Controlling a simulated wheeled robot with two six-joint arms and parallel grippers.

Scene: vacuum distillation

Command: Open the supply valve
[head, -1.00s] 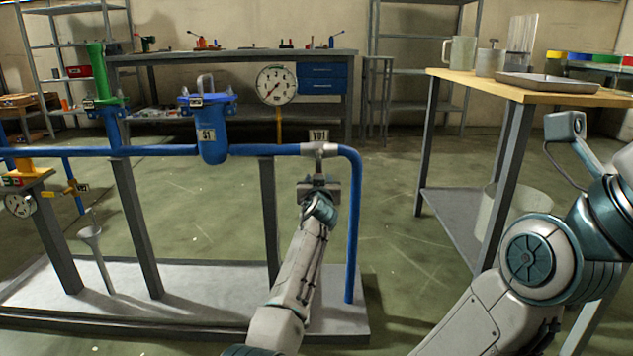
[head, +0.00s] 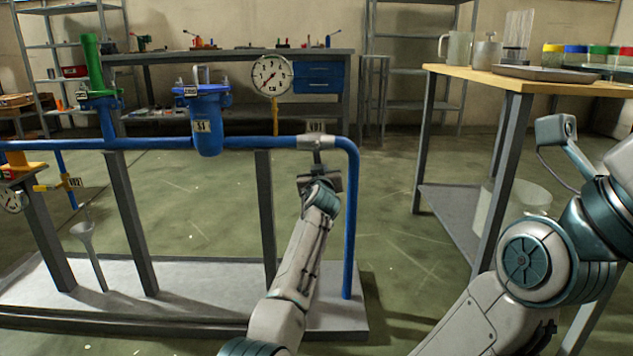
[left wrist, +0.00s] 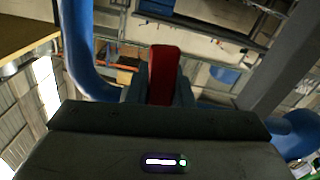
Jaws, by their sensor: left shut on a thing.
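The supply valve is a pale metal fitting (head: 316,141) near the right end of the blue pipe, with a small tag above it. Its red handle (left wrist: 164,75) shows in the left wrist view, between the fingers of my left gripper (left wrist: 160,90). My left gripper (head: 318,180) is just below the fitting in the head view, shut on the handle. The handle is hidden there behind the gripper, and its exact angle cannot be told. Part of my right arm shows at the right; its gripper is out of view.
The blue pipe (head: 351,230) bends down right of my left gripper. A wood-topped table (head: 530,83) with vessels stands at right. Open floor lies between.

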